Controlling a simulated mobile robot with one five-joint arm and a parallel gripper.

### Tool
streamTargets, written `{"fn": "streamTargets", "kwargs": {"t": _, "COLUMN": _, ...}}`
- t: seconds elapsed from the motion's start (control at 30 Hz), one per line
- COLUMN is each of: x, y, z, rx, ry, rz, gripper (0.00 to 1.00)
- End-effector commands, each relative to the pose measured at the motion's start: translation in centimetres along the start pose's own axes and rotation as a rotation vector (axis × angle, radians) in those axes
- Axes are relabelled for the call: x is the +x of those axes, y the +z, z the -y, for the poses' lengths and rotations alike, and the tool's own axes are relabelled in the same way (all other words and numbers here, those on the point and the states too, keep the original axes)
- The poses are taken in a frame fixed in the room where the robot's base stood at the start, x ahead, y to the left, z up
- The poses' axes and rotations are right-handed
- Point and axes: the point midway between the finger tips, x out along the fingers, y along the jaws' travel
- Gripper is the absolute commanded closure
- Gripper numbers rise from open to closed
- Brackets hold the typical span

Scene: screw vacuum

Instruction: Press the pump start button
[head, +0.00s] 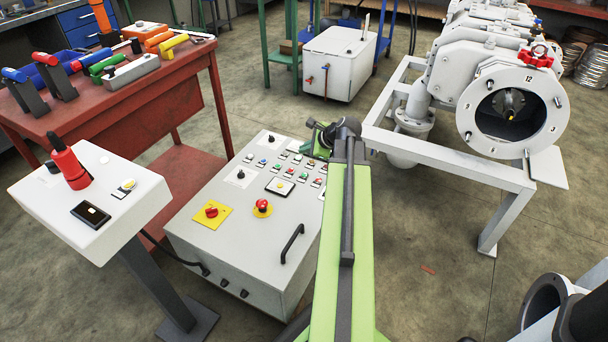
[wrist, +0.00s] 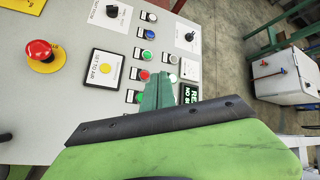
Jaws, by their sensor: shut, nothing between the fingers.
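The control box (head: 235,215) has a pale sloped panel with several small buttons; I cannot read which is pump start. In the wrist view, a green button (wrist: 147,55), a red button (wrist: 144,75) and another green button (wrist: 140,97) stand in a column, with a white button (wrist: 172,78) to their right. My gripper (head: 322,138) is over the panel's far right part in the head view. In the wrist view its green fingers (wrist: 160,92) are together and empty, close to the red and white buttons. They hide part of the panel; contact cannot be told.
A red mushroom button (wrist: 40,52) on a yellow plate and a yellow button (wrist: 106,73) are on the panel. A white pedestal (head: 90,190) and a red workbench (head: 150,115) stand left. The pump's white frame (head: 450,155) is at right.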

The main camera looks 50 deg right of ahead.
Motion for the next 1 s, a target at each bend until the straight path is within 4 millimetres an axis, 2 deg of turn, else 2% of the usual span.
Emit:
{"fn": "streamTargets", "kwargs": {"t": 0.27, "x": 0.2, "y": -1.5, "z": -0.1, "rx": 0.01, "ry": -0.008, "rz": -0.008, "gripper": 1.0}}
{"fn": "streamTargets", "kwargs": {"t": 0.8, "x": 5.1, "y": -5.7, "z": -3.7, "rx": 0.015, "ry": -0.011, "rz": -0.011, "gripper": 1.0}}
{"fn": "streamTargets", "kwargs": {"t": 1.0, "x": 5.5, "y": -6.0, "z": -4.1, "rx": 0.015, "ry": -0.011, "rz": -0.011, "gripper": 1.0}}
